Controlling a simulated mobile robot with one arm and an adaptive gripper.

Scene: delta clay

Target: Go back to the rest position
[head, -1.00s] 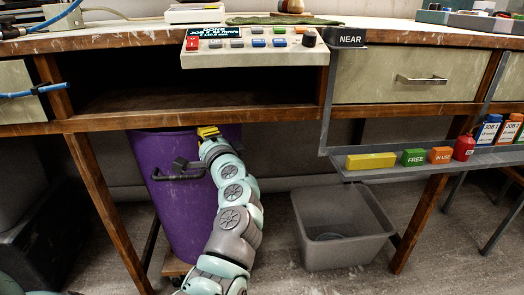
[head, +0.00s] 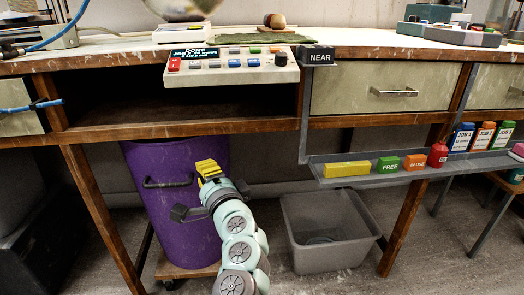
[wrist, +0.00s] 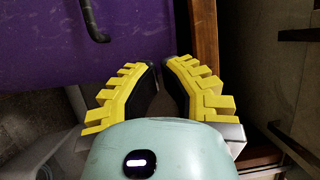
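My gripper (head: 208,172) has yellow ridged fingers and is in front of the purple bin (head: 173,205), below the bench top. It points up and away at the end of my pale green arm. In the wrist view, the two fingers of my gripper (wrist: 162,72) stand apart with a narrow gap between their dark pads. Nothing shows between them. The purple bin (wrist: 45,45) fills the upper left of that view, with its dark handle near the fingers.
The bench's front rail (head: 230,127) and legs frame the space around my arm. A control box (head: 232,69) overhangs the bench edge above. A grey bin (head: 325,235) stands right of my arm. A grey shelf (head: 400,168) holds coloured blocks and bottles.

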